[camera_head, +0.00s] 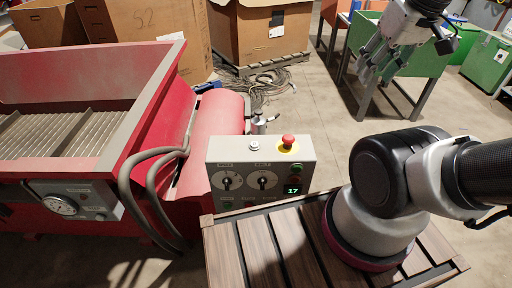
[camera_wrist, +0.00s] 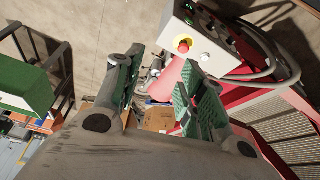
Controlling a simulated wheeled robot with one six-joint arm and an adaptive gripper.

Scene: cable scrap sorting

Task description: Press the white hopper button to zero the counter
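The white button (camera_head: 254,145) sits on the top face of a grey control box (camera_head: 220,152), left of a red mushroom button on a yellow ring (camera_head: 288,142). The box's front has two dials and a green counter display (camera_head: 293,190) reading 17. In the wrist view the white button (camera_wrist: 205,57) shows beside the red one, past the right finger. My gripper (camera_head: 373,67) is up at the top right in the head view, well apart from the box. In the wrist view its fingers (camera_wrist: 162,62) are spread, with nothing between them.
A red hopper machine (camera_head: 85,75) with a grate and hoses fills the left. A slatted wooden surface (camera_head: 265,245) lies in front of the box. Cardboard boxes (camera_head: 150,30), a cable heap (camera_head: 265,80) and green bins (camera_head: 490,62) stand behind. Floor between is open.

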